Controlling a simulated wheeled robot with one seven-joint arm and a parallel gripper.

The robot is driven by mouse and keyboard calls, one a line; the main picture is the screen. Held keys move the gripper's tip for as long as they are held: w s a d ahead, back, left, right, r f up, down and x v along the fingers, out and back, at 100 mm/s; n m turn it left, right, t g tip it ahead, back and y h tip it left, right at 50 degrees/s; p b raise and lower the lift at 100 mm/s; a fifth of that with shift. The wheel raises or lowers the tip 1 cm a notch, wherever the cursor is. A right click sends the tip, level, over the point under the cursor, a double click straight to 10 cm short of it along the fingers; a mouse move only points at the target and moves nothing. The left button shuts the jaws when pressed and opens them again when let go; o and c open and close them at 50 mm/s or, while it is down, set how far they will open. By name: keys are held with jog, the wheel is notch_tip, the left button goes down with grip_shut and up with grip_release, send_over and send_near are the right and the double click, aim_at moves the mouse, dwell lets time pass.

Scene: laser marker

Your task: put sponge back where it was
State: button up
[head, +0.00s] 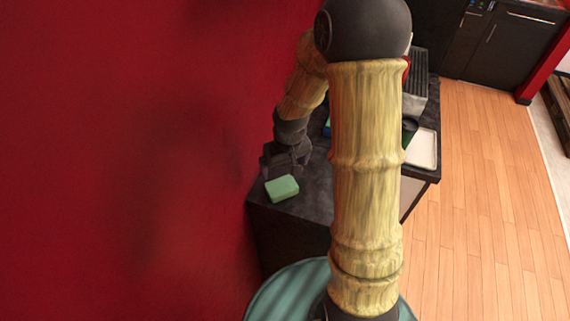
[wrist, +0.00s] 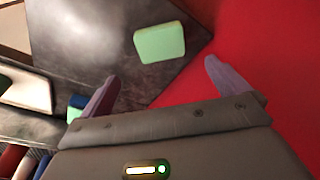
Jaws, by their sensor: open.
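A light green sponge (head: 282,188) lies flat on the dark countertop near its front left corner, close to the red wall. The sponge also shows in the wrist view (wrist: 160,42), beyond my fingertips and apart from them. My gripper (head: 287,160) is just behind the sponge in the head view, low over the counter. In the wrist view my gripper (wrist: 160,72) has its two fingers spread wide with nothing between them.
The dark counter (head: 318,185) is bare around the sponge. The red wall (head: 130,160) runs along its left side. A white tray (head: 423,150) lies farther right, and a blue and green object (wrist: 77,104) shows at the wrist view's left. My arm hides part of the counter.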

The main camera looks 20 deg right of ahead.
jog(key=s+r+m+t, duration=0.1)
jog(key=s+r, duration=0.7)
jog(key=s, duration=0.4)
jog(key=shift+r+m, duration=0.2)
jog(key=shift+m, duration=0.2)
jog(key=shift+s+a, duration=0.1)
